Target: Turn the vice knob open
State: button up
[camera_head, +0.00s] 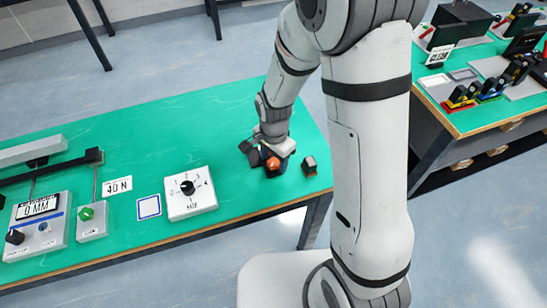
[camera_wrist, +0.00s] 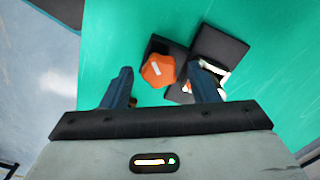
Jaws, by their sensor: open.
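The orange vice knob (camera_head: 272,163) is near the right end of the green table, just below my gripper (camera_head: 266,152). In the wrist view, the knob (camera_wrist: 157,70) has a pale mark on its face and dark vice blocks (camera_wrist: 218,46) behind and to its right. My gripper (camera_wrist: 159,72) is open, with one dark finger left of the knob and one right of it. A gap shows on each side, and I see no contact. The right finger hides part of a white and black piece (camera_wrist: 218,72) among the blocks. My arm covers part of the vice in the head view.
A small dark block (camera_head: 309,166) stands right of the knob. A white dial box (camera_head: 191,194), a blue-framed white square (camera_head: 149,207) and a gauge unit (camera_head: 40,222) are to the left. Another table (camera_head: 477,118) with devices is at the right. The green surface (camera_head: 215,140) left of my gripper is clear.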

jog(key=c, duration=1)
jog(key=shift+o, duration=0.2)
jog(key=shift+n, duration=0.3)
jog(key=n+b, duration=0.1)
jog(key=n, duration=0.2)
jog(key=shift+n, duration=0.4)
jog(key=n+b, duration=0.1)
jog(key=n, duration=0.3)
jog(key=n+b, duration=0.1)
jog(key=n, duration=0.4)
jog(key=shift+n, duration=2.2)
